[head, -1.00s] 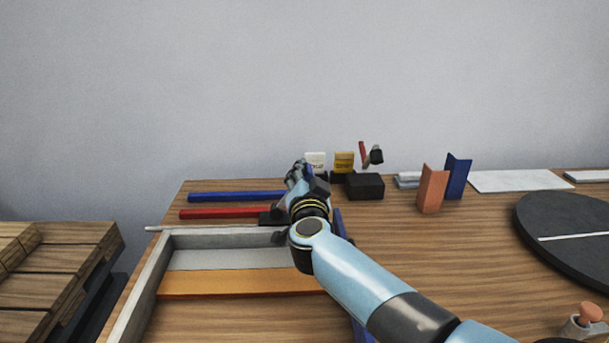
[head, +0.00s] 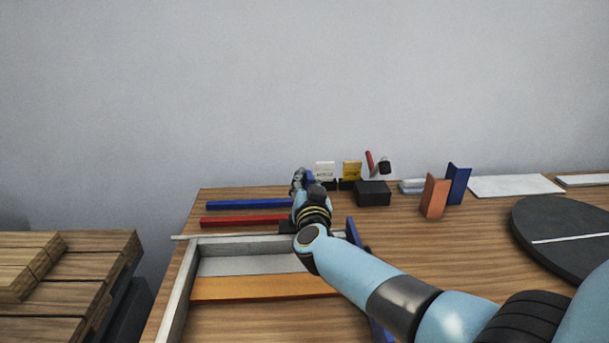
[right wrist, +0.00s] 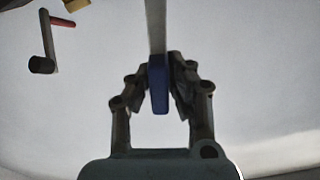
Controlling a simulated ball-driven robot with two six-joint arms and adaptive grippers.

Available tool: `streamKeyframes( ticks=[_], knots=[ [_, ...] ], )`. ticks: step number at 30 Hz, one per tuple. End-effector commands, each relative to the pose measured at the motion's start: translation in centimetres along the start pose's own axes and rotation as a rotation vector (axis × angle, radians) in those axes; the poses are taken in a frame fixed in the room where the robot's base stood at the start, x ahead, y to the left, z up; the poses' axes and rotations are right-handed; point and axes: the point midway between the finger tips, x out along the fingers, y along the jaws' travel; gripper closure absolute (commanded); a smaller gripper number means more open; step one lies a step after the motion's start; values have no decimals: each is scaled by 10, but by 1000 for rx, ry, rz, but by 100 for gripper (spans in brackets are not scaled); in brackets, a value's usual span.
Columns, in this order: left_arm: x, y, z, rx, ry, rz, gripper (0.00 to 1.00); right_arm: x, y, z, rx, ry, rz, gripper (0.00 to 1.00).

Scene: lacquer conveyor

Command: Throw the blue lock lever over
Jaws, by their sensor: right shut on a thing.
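The blue lock lever shows in the right wrist view as a blue grip (right wrist: 159,88) on the end of a pale bar (right wrist: 156,28). My right gripper (right wrist: 172,82) is shut on the blue grip, with one finger on each side of it. In the head view my right gripper (head: 303,182) is at the back of the table, and a bit of blue (head: 310,177) shows at its fingers. The arm hides most of the lever and its mount there. My left gripper is in neither current view.
A blue bar (head: 248,203) and a red bar (head: 243,221) lie left of the gripper, behind a frame with an orange strip (head: 260,288). A black block (head: 373,193), a red-handled crank (head: 371,162) and white and yellow cards (head: 351,170) stand to the right. A dark disc (head: 570,235) lies far right.

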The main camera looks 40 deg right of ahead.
Motion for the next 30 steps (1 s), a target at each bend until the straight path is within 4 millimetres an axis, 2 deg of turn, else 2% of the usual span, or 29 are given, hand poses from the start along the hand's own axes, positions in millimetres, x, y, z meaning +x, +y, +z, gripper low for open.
streamKeyframes(
  ticks=[1, 5, 12, 22, 30],
  knots=[
    [-12, -4, -2, 1, 1, -3, 60, 1, -7, -6, -43, -2, 0, 100],
    [-24, -7, -4, 2, 2, -6, 60, 1, -20, -3, -164, -3, -1, 100],
    [-35, 10, -5, -6, 3, 14, 60, 1, -44, 7, -394, -1, -2, 100],
    [-32, 8, -4, -5, 3, 12, 60, 1, -70, 25, -674, -1, -3, 100],
    [-26, 5, -4, -4, 2, 8, 60, 1, -81, 37, -824, -1, -2, 100]
  ],
)
